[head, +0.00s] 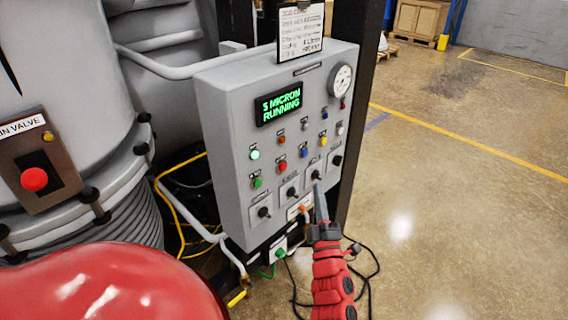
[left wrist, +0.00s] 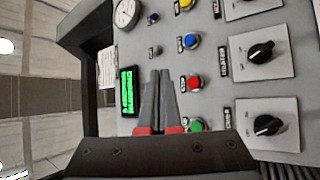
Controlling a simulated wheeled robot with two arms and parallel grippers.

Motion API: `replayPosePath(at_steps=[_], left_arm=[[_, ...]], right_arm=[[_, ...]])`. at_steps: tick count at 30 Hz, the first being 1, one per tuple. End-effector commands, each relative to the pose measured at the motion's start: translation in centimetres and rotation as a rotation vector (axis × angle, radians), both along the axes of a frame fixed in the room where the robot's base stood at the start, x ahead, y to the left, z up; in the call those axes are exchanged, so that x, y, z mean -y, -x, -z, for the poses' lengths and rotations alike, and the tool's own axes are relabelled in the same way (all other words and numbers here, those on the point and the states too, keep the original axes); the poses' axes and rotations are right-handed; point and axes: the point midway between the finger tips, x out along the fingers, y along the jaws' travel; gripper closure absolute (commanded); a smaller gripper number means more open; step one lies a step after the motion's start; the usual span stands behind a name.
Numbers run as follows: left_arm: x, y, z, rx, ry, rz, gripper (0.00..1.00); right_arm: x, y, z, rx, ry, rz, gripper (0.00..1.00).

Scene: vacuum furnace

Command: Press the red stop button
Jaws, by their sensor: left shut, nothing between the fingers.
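The grey control panel (head: 232,130) carries a red button (head: 282,167) in its lower button row, between a green and a blue one. In the left wrist view the red button (left wrist: 194,83) stands just right of my fingers, with the green button (left wrist: 196,125) below it. My left gripper (head: 318,186) is shut and empty, pointing at the panel. In the head view its tip overlaps the area of the dark rotary knobs, right of and below the red button. In the left wrist view the closed fingers (left wrist: 163,72) show in front of the panel. Contact cannot be told. Button labels are unreadable.
A lit green display (head: 280,104) reads "5 MICRON RUNNING". A gauge (head: 341,80) and a clipboard (head: 300,32) are at the panel's top. Another red button (head: 34,180) sits on the valve plate at left. Cables lie below the panel; the floor at right is clear.

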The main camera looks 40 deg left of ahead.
Motion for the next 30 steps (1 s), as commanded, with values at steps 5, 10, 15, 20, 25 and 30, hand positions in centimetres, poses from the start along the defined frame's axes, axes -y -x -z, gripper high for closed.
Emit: replayPosePath(at_steps=[5,10,15,20,25,30], left_arm=[[-0.2,0.0,0.0,0.001,-0.002,-0.002,1.0],[-1.7,0.0,0.2,0.003,-0.004,-0.004,1.0],[-4.1,-0.2,0.2,0.003,-0.006,-0.005,1.0],[-6.3,-0.4,0.1,0.003,-0.007,-0.004,1.0],[-8.0,-0.5,0.3,0.005,-0.005,-0.005,1.0],[-8.7,-0.6,0.1,0.0,-0.003,-0.001,1.0]], right_arm=[[0.0,0.0,0.2,0.0,0.0,0.0,1.0],[0.0,0.0,0.9,0.0,0.0,0.0,1.0],[0.0,0.0,1.9,0.0,0.0,0.0,1.0],[0.0,0.0,2.8,0.0,0.0,0.0,1.0],[0.0,0.0,4.5,0.0,0.0,0.0,1.0],[0.0,0.0,4.9,0.0,0.0,0.0,1.0]])
